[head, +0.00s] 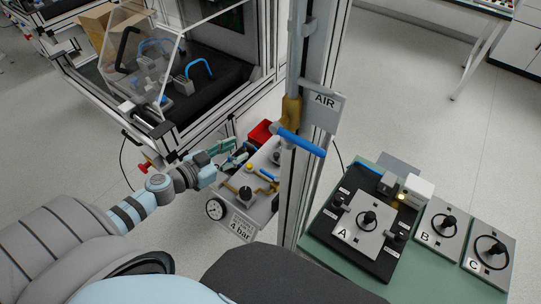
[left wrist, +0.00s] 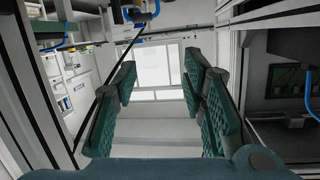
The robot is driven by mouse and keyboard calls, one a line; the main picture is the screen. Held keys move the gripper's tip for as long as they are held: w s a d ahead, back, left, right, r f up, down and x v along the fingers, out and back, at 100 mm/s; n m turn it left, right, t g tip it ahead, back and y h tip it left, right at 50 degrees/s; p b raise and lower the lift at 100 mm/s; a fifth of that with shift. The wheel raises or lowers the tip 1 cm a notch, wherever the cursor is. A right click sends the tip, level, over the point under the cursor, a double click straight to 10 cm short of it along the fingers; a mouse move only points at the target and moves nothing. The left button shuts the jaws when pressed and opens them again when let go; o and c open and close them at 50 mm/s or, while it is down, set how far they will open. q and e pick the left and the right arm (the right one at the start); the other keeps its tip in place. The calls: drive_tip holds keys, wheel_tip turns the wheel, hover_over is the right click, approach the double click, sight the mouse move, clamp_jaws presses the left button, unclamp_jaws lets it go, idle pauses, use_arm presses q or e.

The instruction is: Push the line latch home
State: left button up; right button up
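My left gripper (head: 238,152) reaches in from the left, beside the air panel. Its green fingers are apart and nothing shows between them; the left wrist view also shows the open fingers (left wrist: 162,68). The air panel (head: 262,208) carries a round gauge (head: 215,209), a "4 bar" plate (head: 241,226), a dark knob (head: 245,194) and small brass fittings. A red part (head: 261,133) shows behind the fingers. I cannot tell which part is the line latch; the fingers partly hide the panel's far end. My right gripper is out of view.
A grey post with an AIR sign (head: 324,101) and a blue lever (head: 299,142) stands right of the panel. A green table (head: 318,240) holds the plates marked A, B and C. A framed machine (head: 215,95) stands behind the left gripper.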

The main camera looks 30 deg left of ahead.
sight(275, 155)
use_arm(q)
drive_tip(key=w+d+f+g+h+b, duration=0.1)
drive_tip(key=w+d+f, duration=0.1)
drive_tip(key=w, duration=0.1)
drive_tip(key=w+d+f+m+g+h+b, duration=0.1)
drive_tip(key=w+d+f, duration=0.1)
drive_tip(key=w+f, duration=0.1)
drive_tip(key=w+d+f+g+b, duration=0.1)
drive_tip(key=w+d+f, duration=0.1)
drive_tip(key=w+f, duration=0.1)
drive_tip(key=shift+w+d+f+h+b, duration=0.2)
drive_tip(key=shift+d+h+b, duration=0.15)
drive_tip(key=shift+h, duration=0.05)
drive_tip(key=shift+c, duration=0.2)
clamp_jaws()
